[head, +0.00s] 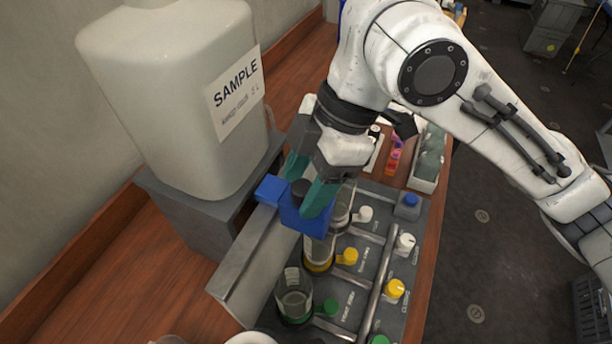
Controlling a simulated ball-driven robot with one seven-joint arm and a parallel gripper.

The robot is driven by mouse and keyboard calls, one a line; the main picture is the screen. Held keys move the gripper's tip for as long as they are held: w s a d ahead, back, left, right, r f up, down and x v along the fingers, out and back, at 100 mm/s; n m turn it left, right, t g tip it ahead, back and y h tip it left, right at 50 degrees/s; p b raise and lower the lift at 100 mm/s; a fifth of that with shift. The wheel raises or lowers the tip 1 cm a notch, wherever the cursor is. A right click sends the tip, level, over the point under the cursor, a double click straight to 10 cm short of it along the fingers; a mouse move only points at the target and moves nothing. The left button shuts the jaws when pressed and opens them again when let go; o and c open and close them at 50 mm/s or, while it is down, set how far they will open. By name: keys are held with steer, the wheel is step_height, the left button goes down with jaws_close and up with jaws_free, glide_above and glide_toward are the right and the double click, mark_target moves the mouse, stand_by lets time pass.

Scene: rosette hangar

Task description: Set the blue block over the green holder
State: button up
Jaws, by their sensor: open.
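The blue block (306,220) has a dark knob on top and a smaller blue part at its left. It sits at the top end of the grey metal bar, beside or above the clear cylinder of the yellow holder (318,264); I cannot tell what it rests on. My gripper (302,187) is open, with its teal fingers on either side of the knob. Whether they touch it is unclear. The green holder (294,318) is nearer the front, with a clear glass cup (293,292) standing in it.
A large white jug (170,110) labelled SAMPLE stands on a grey box (195,215) at the left. The metal bar (250,260) slopes beside the holders. Yellow, white and green knobs cover the grey panel (360,300). A tray (428,160) lies farther back. Bare wood shows at lower left.

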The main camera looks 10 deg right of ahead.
steer(key=shift+c, duration=0.4)
jaws_close()
